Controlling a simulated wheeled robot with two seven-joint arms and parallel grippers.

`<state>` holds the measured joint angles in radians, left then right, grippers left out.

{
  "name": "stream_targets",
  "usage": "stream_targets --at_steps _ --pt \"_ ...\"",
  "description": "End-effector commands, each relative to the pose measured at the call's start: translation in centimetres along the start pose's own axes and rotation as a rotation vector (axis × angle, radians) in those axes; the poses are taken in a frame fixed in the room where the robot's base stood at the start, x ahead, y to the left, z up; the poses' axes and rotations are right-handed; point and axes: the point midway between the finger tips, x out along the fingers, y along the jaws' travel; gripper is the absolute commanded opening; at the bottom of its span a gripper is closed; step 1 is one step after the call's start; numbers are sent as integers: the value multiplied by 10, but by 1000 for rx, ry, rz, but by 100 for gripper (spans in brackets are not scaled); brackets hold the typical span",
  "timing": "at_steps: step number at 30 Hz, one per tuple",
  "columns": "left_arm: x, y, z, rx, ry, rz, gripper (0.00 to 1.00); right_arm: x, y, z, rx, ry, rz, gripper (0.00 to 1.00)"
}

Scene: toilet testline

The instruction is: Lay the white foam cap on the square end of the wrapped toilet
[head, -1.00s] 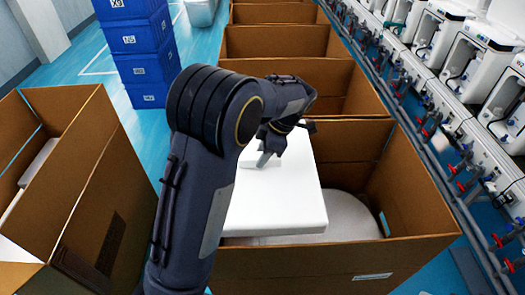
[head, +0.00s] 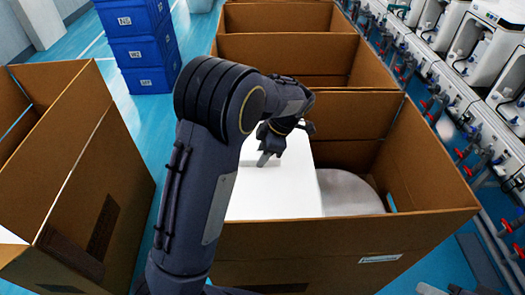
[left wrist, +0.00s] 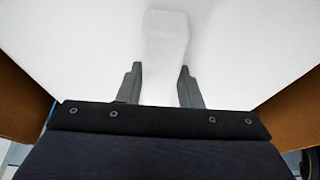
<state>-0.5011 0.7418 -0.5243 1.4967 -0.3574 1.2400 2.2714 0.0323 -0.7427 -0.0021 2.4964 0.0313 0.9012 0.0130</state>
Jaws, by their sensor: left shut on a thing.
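The white foam cap (head: 275,195) is a flat pale slab over the left part of an open cardboard box (head: 430,228). My left gripper (head: 270,158) is above it. In the left wrist view the fingers (left wrist: 160,88) stand on either side of a raised white grip on the cap and are shut on it. The wrapped toilet (head: 350,193) shows as a rounded pale grey shape inside the box, to the right of the cap. Its square end is hidden, apparently under the cap and my arm. Whether the cap touches the toilet cannot be told. My right gripper is not in view.
More open boxes (head: 285,47) stand in a row behind. Another open box (head: 85,170) is on the left, with blue floor between. Blue crates (head: 140,50) are stacked at the back left. A test line with pipes and red valves (head: 470,150) runs along the right.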

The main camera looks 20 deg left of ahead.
Motion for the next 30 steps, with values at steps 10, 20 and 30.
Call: stream_targets --at_steps 10,20,30 --pt "44 0 18 2 1 1 0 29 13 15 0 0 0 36" --pt "80 0 33 0 0 1 0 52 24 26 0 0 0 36" --pt "118 0 49 1 1 0 0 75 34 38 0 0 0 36"
